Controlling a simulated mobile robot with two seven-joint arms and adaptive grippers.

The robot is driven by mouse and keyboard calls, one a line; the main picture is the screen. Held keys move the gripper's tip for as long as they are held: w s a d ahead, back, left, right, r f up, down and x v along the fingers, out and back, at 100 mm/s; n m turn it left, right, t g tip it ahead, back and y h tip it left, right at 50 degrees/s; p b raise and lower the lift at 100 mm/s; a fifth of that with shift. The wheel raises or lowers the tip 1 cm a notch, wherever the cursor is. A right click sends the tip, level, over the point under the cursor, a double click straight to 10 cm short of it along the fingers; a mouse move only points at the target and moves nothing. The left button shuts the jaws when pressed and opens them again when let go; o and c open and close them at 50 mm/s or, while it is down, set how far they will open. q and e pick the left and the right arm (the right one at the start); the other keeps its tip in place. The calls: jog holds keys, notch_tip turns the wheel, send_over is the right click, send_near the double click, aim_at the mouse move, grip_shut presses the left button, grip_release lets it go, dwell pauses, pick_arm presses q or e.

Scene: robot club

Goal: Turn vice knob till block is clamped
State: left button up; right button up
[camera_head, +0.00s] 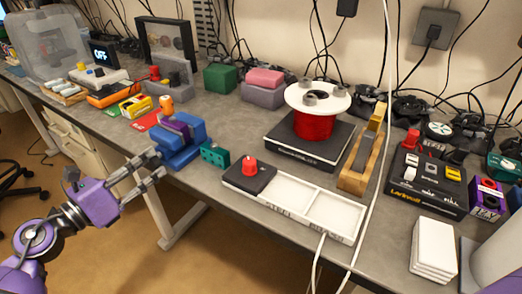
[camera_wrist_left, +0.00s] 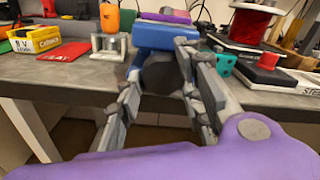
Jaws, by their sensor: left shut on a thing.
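The blue vice (camera_head: 182,150) stands at the front edge of the bench, left of centre. A purple block (camera_head: 177,125) sits at its top, between the jaws. It also shows at the top of the left wrist view (camera_wrist_left: 166,16). I cannot tell whether both jaws touch it. The dark grey vice knob (camera_wrist_left: 162,74) faces me below the blue body in the left wrist view. My left gripper (camera_head: 157,165) has its fingers on either side of the knob and is shut on it. The fingers partly hide the knob. My right gripper is not in view.
A teal block (camera_head: 214,154) stands right of the vice, then a white tray (camera_head: 335,215) with a red-knobbed dark box (camera_head: 248,176). A red card (camera_head: 146,121) and yellow box (camera_head: 136,106) lie to the left. The space before the bench edge is free.

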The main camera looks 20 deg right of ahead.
pick_arm(q)
jog(key=shift+w+a+f, duration=0.1)
jog(key=shift+a, duration=0.05)
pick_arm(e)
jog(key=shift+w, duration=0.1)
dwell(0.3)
pick_arm(q)
jog(key=o, duration=1.1)
jog(key=shift+c, duration=0.2)
jog(key=shift+a, duration=0.15)
jog(key=v, duration=1.1)
jog(key=shift+s+a, duration=0.25)
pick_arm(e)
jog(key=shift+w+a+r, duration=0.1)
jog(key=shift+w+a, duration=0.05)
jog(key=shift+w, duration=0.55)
